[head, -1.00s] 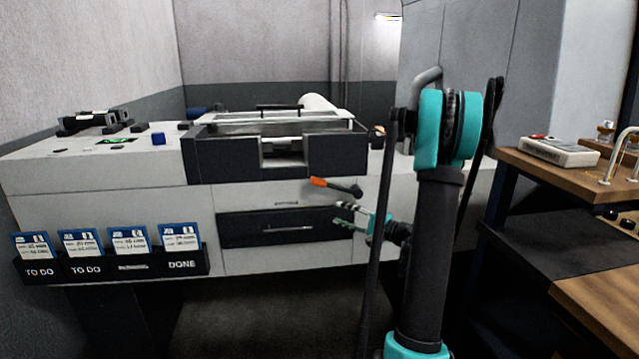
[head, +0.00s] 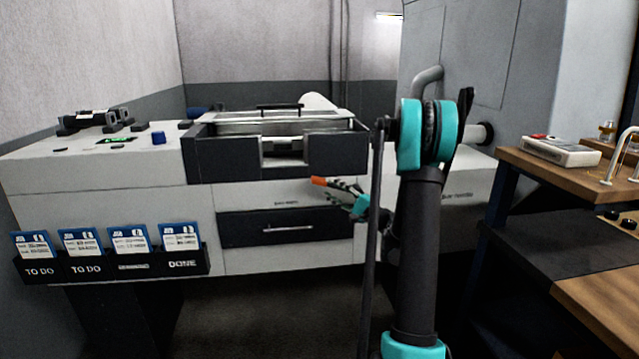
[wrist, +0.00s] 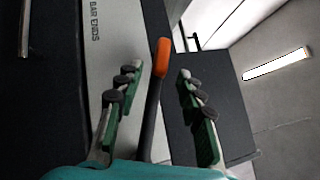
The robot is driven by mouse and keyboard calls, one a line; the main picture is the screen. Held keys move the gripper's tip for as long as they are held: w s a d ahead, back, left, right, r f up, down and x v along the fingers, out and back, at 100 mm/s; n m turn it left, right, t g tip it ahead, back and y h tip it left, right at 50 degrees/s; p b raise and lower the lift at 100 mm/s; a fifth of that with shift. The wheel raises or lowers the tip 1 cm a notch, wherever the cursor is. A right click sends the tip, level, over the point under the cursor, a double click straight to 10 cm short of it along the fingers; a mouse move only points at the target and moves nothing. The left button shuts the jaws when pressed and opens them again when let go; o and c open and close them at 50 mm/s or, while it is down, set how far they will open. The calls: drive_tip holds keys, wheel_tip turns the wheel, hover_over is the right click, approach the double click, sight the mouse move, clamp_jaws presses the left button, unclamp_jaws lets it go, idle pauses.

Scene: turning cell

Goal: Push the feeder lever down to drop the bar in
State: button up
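The feeder lever (head: 319,181) has an orange tip and a dark arm, and sticks out to the left from the front of the white machine. In the wrist view the orange tip (wrist: 161,57) and dark shaft lie between my gripper's fingers. My gripper (head: 345,186) is open at the lever, with its green, dark-padded fingers (wrist: 155,88) on either side of the shaft. Gaps show on both sides near the fingertips. The lever's pivot is hidden behind my gripper in the head view. No bar can be made out.
A dark feeder trough (head: 345,158) sits on the machine above the lever. A dark drawer (head: 265,229) is below it. A card rack (head: 110,267) hangs at the front left. A wooden bench (head: 560,175) stands at the right. The floor in front of the machine is clear.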

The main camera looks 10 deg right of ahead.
sight(319, 182)
drive_tip(key=x, duration=0.6)
drive_tip(key=shift+w+a, duration=0.15)
drive_tip(key=shift+a, duration=0.05)
clamp_jaws()
